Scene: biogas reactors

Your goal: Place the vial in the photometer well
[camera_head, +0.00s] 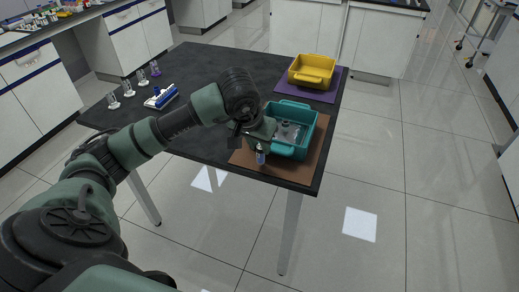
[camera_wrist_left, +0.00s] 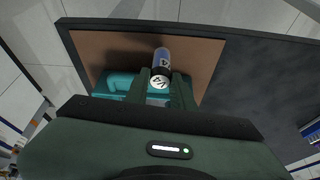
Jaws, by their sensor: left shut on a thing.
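I cannot tell whether the vial touches the mat. I cannot make out a photometer well for sure. My right gripper is not in view.
The teal bin (camera_head: 302,153) stands on the brown mat (camera_head: 250,163) and has grey contents. A yellow bin (camera_head: 312,70) stands on a purple mat (camera_head: 332,88). A blue-and-white item (camera_head: 161,96) and small clear pieces (camera_head: 113,102) are at the table's left; the black table's middle is clear.

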